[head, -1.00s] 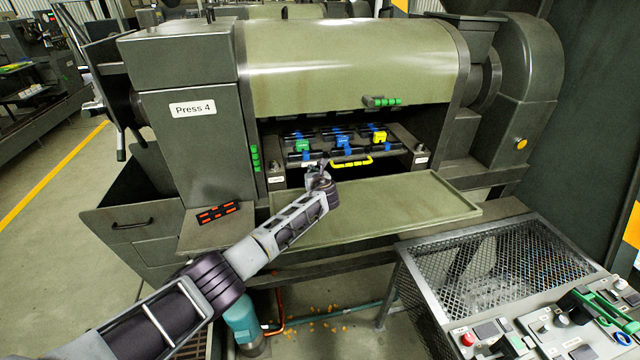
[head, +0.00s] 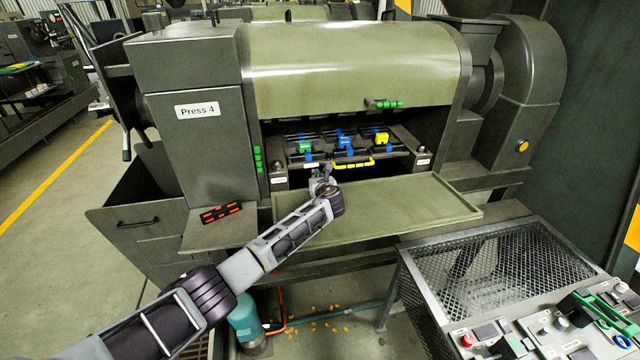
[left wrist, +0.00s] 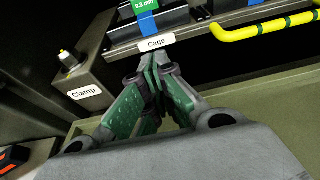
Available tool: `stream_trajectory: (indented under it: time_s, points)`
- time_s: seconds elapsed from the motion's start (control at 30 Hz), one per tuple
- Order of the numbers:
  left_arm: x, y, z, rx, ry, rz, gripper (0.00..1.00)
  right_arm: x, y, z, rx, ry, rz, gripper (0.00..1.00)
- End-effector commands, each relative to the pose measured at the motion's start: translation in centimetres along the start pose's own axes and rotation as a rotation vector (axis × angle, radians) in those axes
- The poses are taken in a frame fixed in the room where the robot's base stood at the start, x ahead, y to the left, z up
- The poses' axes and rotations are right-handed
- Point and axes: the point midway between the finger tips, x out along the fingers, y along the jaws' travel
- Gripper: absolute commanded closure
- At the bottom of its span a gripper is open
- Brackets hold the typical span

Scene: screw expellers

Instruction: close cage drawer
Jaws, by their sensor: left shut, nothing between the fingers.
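The cage drawer (head: 372,154) sits in the opening of the press marked Press 4, with a yellow handle (head: 353,164) on its front. The handle also shows at the upper right of the left wrist view (left wrist: 265,26). My left gripper (head: 322,177) is shut and empty in front of the drawer's left part, left of the handle. In the left wrist view its closed fingertips (left wrist: 152,60) point at the drawer front, just below the white Cage label (left wrist: 157,43). I cannot tell whether they touch it. My right gripper is not in view.
A flat greenish tray (head: 400,208) extends below the drawer. A block labelled Clamp (left wrist: 82,92) stands left of the fingers. A mesh-topped stand (head: 490,265) and a control panel (head: 550,325) are at the lower right.

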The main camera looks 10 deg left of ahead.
Motion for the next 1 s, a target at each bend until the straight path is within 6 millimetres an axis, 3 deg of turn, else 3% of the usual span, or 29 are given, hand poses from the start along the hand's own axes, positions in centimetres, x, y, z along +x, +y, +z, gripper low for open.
stream_trajectory:
  time_s: [1.0]
  points:
    - [-6.3, 0.1, 0.0, 0.000, 0.000, 0.001, 1.00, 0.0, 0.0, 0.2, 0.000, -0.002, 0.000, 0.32]
